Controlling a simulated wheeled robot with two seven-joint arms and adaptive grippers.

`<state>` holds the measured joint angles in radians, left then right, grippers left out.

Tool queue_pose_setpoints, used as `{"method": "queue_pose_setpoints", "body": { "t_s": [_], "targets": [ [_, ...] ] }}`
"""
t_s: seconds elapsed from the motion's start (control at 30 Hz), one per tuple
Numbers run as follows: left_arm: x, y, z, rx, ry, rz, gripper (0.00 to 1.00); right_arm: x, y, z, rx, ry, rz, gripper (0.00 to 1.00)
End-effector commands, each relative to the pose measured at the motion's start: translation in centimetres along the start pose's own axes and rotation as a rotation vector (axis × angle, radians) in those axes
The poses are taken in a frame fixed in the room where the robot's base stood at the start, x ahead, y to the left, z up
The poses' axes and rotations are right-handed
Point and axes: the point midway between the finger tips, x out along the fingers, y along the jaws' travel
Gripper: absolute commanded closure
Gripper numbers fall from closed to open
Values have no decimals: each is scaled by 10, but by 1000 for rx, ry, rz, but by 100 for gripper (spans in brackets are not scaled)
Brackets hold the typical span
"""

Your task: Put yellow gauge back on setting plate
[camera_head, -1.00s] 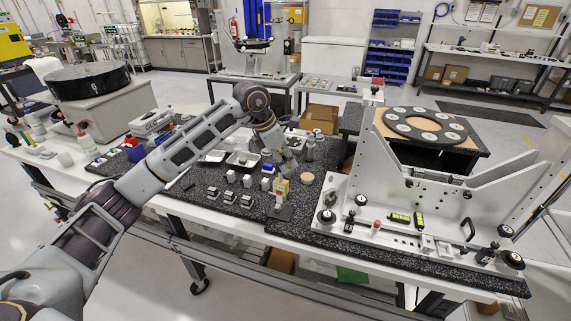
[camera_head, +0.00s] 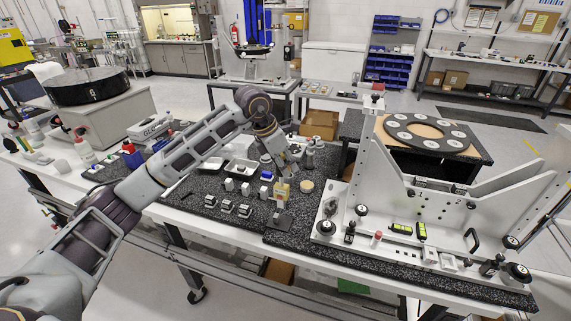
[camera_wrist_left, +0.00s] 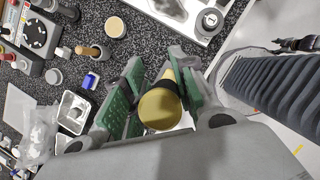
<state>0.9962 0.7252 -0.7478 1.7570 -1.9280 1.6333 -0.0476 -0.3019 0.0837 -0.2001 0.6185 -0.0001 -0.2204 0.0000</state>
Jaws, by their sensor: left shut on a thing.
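My left gripper (camera_head: 283,179) comes down from above and is shut on the gauge. In the left wrist view, the round yellow end of the gauge (camera_wrist_left: 160,109) sits between the green finger pads of my left gripper (camera_wrist_left: 157,70). The gauge's lower part is hidden there. My right gripper is not in view.
Small white and grey blocks (camera_head: 228,206) stand in rows left of the gauge. A tan disc (camera_head: 306,186) lies to its right. A large metal fixture (camera_head: 400,205) fills the right of the bench. Metal trays (camera_head: 240,167) lie behind the blocks.

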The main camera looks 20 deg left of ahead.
Motion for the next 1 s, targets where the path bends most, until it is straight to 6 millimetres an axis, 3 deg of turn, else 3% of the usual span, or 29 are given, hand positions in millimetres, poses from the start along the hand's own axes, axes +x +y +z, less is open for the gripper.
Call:
{"method": "queue_pose_setpoints", "body": {
  "t_s": [1.0],
  "targets": [
    [28,0,-11,1,-1,0,100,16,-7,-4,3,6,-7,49]
  ]
}}
